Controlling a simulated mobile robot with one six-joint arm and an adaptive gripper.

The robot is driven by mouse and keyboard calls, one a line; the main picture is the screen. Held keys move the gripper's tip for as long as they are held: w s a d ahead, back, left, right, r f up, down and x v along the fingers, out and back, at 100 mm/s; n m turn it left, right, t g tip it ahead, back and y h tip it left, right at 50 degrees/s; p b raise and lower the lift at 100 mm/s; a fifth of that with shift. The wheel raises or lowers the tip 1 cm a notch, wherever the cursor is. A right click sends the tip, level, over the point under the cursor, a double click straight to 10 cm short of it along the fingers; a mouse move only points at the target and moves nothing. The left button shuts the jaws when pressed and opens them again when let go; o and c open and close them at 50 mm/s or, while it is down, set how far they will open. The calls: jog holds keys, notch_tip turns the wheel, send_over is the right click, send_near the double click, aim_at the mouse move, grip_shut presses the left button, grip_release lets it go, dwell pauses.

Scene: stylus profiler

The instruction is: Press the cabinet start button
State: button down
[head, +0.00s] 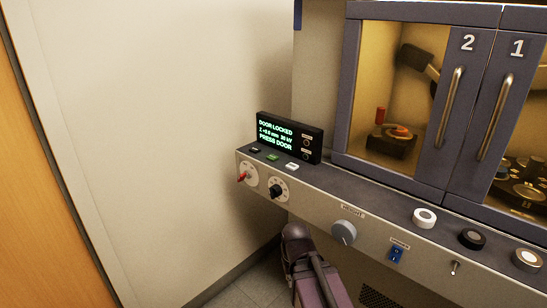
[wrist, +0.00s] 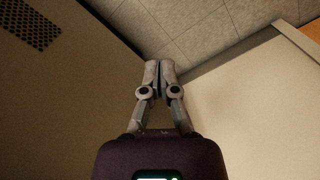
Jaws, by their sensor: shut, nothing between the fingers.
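The cabinet's sloped control ledge (head: 375,198) runs across the head view. At its left end are a black button (head: 254,150), a green button (head: 272,157) and a white button (head: 292,167) in a row. Their labels are too small to read, so I cannot tell which is the start button. A display (head: 283,135) behind them reads "DOOR LOCKED" and "PRESS DOOR". In the wrist view my gripper (wrist: 158,66) is shut and empty, with no button in that view. In the head view part of my arm shows below the ledge, apart from the buttons.
The front panel carries a red-tipped knob (head: 242,176), a black knob (head: 276,191), a grey dial (head: 344,232), a blue switch (head: 396,254) and a toggle (head: 455,268). Round buttons, including a white-topped one (head: 424,218), are at right. Two handled doors (head: 470,110) stand above. A bare wall (head: 150,120) is at left.

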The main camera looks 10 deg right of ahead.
jog(key=w+r+m+t+h+p, duration=0.1)
jog(key=w+r+m+p, duration=0.2)
jog(key=w+r+p, duration=0.2)
jog(key=w+r+m+t+h+p, duration=0.1)
jog(key=w+r+m+p, duration=0.2)
jog(key=r+p, duration=0.9)
jog(key=w+d+r+m+h+p, duration=0.1)
jog(key=w+r+m+p, duration=0.3)
jog(key=w+r+p, duration=0.4)
notch_tip(320, 180, up, 3)
jog(key=shift+t+h+p, duration=0.4)
jog(key=shift+p, duration=0.2)
notch_tip(320, 180, up, 11)
jog(key=m+t+h+p, duration=0.3)
jog(key=m+p, duration=0.4)
jog(key=m, duration=0.2)
send_over(271, 157)
jog(key=shift+f, duration=0.15)
jog(key=shift+f+b, duration=0.15)
jog(key=shift+b, duration=0.15)
notch_tip(271, 157, down, 9)
jog(key=b, duration=0.8)
jog(key=shift+r+b, duration=0.2)
jog(key=shift+b, duration=0.1)
jog(key=shift+f+b, duration=0.8)
jog(key=shift+r, duration=0.15)
jog(key=shift+r+p, duration=0.7)
jog(key=shift+p, duration=0.1)
